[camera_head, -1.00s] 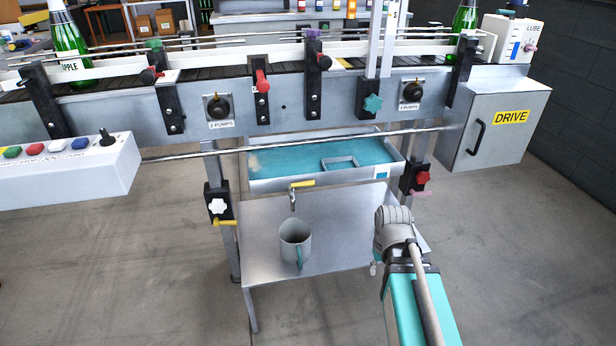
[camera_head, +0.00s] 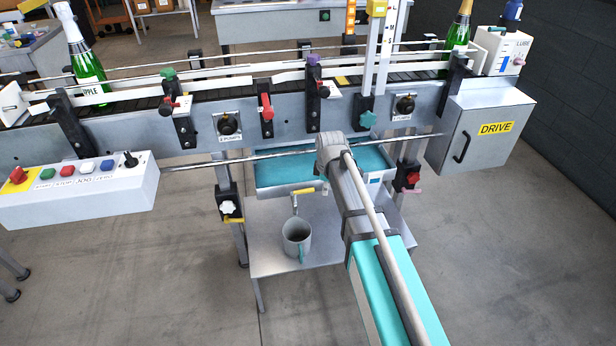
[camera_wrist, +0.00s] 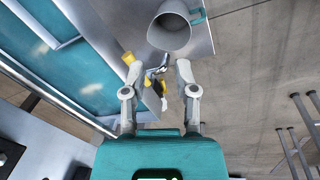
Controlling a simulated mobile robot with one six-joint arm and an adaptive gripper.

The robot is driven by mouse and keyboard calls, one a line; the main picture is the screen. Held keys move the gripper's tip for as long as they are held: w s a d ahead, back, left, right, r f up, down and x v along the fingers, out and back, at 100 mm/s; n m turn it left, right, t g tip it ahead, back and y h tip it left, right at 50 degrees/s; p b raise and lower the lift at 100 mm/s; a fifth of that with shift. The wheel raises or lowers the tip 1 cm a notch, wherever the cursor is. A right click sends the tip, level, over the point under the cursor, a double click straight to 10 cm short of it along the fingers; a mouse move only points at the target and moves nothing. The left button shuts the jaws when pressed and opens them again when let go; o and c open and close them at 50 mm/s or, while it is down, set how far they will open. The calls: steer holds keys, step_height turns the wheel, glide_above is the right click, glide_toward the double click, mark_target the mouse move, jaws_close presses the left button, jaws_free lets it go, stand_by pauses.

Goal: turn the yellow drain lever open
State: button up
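The yellow drain lever (camera_head: 303,191) sits on top of a small metal tap (camera_head: 294,206) under the front of the teal drip tray (camera_head: 268,190). A grey mug (camera_head: 297,240) with a teal handle stands below the tap. In the wrist view the yellow lever end (camera_wrist: 128,57) shows beside my left-hand fingertip, and the mug (camera_wrist: 172,30) lies beyond. My gripper (camera_wrist: 159,68) is open and empty, its fingers spread on either side of the tap in the picture. I cannot tell whether a finger touches the lever. In the head view my arm hides the gripper.
The conveyor (camera_head: 370,92) with its rails runs above the tray. The mug stands on a metal shelf (camera_head: 262,262). A button box (camera_head: 80,195) is at the left and the DRIVE cabinet (camera_head: 485,135) at the right. Open floor lies in front.

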mark_target(307, 190)
steer(key=w+a+r+n+p, duration=0.4)
steer(key=a+r, duration=0.1)
steer(key=shift+a+r, duration=0.25)
steer(key=shift+a, duration=0.15)
steer(key=shift+f, duration=0.15)
steer(key=w+f+b, duration=0.1)
steer(key=f+b, duration=0.8)
steer(key=w+f+b, duration=0.1)
steer(key=f+b, duration=0.3)
steer(key=shift+w+a+f+b, duration=0.15)
steer(key=shift+w+a+b, duration=0.15)
steer(key=shift+w+a, duration=0.05)
stand_by(0.4)
stand_by(0.3)
jaws_close()
